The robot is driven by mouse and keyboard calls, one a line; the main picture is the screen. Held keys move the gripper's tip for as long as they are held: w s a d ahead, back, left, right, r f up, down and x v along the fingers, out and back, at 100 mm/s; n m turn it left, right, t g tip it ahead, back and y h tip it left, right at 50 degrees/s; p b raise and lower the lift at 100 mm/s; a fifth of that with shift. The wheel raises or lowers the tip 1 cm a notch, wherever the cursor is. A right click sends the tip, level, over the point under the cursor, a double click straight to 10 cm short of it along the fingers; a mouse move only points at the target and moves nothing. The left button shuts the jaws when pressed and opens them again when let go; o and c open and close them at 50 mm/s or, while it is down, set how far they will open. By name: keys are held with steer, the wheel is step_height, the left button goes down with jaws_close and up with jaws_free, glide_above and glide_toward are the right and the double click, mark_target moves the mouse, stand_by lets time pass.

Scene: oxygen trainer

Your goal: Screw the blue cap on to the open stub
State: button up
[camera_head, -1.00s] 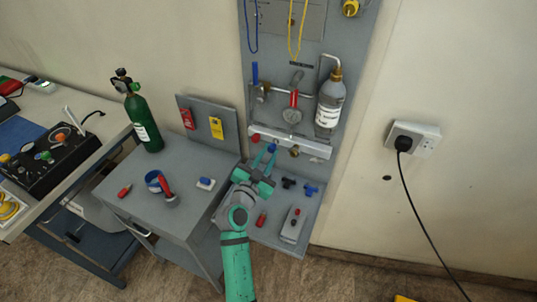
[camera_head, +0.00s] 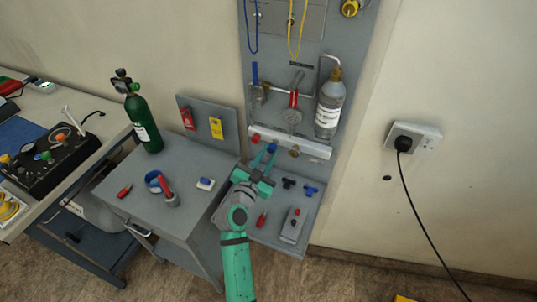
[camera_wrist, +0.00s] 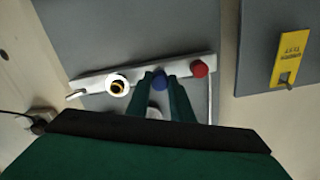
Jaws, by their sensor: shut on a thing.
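The blue cap (camera_wrist: 160,82) is between my gripper's fingertips in the wrist view, at the white rail. It shows as a small blue spot in the head view (camera_head: 272,148). My gripper (camera_head: 266,154) is shut on it; its fingers also show in the wrist view (camera_wrist: 160,86). The cap sits between a red cap (camera_wrist: 200,69) and a round white fitting with a brass centre (camera_wrist: 117,85). In the head view the brass fitting (camera_head: 294,152) is right of my fingertips. The stub behind the blue cap is hidden, so I cannot tell whether the threads are engaged.
The white rail (camera_head: 318,150) crosses the grey wall panel. A bottle (camera_head: 328,108) and a flowmeter hang above. Below, a shelf holds blue and black fittings (camera_head: 310,190) and a grey box (camera_head: 293,226). The grey cart (camera_head: 135,205) stands left with a green cylinder (camera_head: 142,125).

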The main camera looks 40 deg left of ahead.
steer(key=shift+x, duration=0.85)
stand_by(0.5)
steer(key=shift+m, duration=1.8)
steer(key=shift+m, duration=1.7)
steer(key=shift+m, duration=1.7)
